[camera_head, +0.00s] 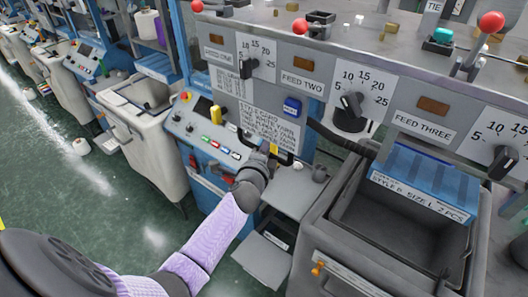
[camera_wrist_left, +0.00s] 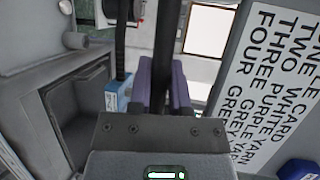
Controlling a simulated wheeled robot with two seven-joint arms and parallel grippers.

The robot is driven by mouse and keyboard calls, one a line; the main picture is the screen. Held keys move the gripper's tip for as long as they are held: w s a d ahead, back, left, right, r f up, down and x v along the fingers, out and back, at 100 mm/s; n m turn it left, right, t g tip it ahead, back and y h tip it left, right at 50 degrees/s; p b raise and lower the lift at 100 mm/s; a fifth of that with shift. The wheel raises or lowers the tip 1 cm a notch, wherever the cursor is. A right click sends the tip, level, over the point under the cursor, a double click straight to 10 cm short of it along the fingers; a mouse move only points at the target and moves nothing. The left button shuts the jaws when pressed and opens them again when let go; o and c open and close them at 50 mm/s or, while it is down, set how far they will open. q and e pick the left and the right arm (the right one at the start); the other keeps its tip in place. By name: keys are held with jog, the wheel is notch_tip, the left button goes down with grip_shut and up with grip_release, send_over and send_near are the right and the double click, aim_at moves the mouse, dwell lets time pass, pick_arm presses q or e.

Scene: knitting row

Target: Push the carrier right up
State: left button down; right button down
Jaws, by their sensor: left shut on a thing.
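My left gripper (camera_head: 272,160) is at the front of the grey machine, just below the printed style card (camera_head: 268,122). In the left wrist view its purple fingers (camera_wrist_left: 163,85) are closed around an upright black bar (camera_wrist_left: 180,45). In the head view the wrist hides most of what it holds, and a small yellow piece (camera_head: 274,148) shows beside it. I cannot tell whether this bar belongs to the carrier, and no other carrier can be made out for certain. My right gripper is not in view.
Above are dials and feed labels (camera_head: 302,87), with red-knobbed levers (camera_head: 491,21) on top. A blue control panel (camera_head: 207,130) stands left of the gripper. A grey bin (camera_head: 345,240) with a blue labelled packet (camera_head: 425,185) is at right.

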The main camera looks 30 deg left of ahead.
aim_at(264, 137)
pick_arm(q)
jog(key=shift+r+p, duration=1.05)
jog(key=shift+r, duration=0.55)
jog(key=shift+w+r, duration=0.1)
jog(key=shift+r, duration=0.05)
jog(key=c, duration=0.6)
grip_release()
jog(key=v, duration=1)
